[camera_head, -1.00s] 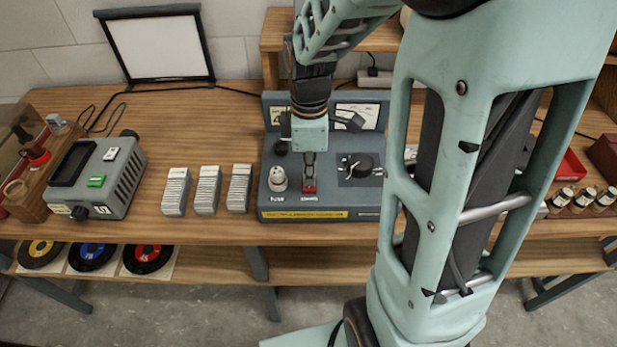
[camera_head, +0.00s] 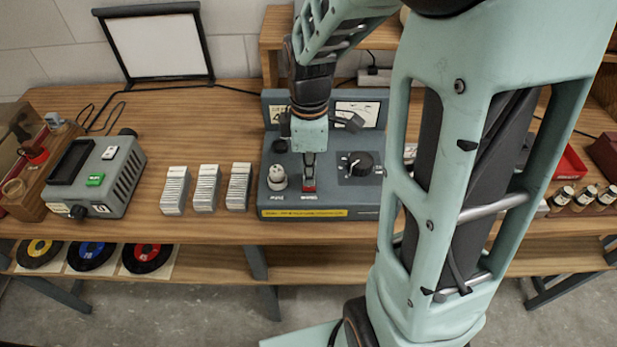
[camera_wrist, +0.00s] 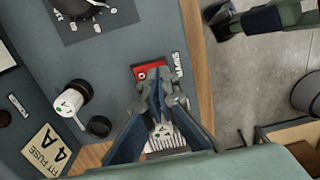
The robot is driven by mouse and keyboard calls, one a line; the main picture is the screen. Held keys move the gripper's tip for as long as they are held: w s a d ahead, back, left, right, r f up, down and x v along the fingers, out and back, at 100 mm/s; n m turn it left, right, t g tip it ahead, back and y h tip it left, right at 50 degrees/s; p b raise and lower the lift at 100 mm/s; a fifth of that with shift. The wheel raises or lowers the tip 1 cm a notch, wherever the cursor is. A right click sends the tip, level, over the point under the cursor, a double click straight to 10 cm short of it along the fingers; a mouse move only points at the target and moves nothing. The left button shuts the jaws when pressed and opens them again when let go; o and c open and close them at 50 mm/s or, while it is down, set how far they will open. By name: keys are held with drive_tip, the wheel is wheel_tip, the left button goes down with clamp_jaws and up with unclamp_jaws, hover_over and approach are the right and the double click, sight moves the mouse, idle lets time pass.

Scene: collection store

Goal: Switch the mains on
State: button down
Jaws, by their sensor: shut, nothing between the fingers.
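The grey-blue console (camera_head: 345,200) stands on the bench. Its red mains switch (camera_head: 309,187) sits near the front edge, behind a label. In the wrist view the red switch (camera_wrist: 149,70) lies beside a label that seems to read MAINS. My gripper (camera_head: 309,178) points down over the switch, shut and empty. In the wrist view my fingertips (camera_wrist: 157,80) are at the switch and cover part of it. I cannot tell whether they touch it, or which way the rocker is tipped.
A white fuse holder (camera_head: 278,178) stands just left of the switch, and a black dial knob (camera_head: 359,164) to the right. White slide stacks (camera_head: 206,188) and a grey device (camera_head: 97,177) with a green button are farther left. My arm hides the bench right of the console.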

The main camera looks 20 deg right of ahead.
drive_tip(key=shift+f+b, duration=0.55)
drive_tip(key=shift+f, duration=0.25)
drive_tip(key=shift+r, duration=0.1)
drive_tip(key=shift+r+p, duration=2.9)
drive_tip(key=shift+r, duration=0.6)
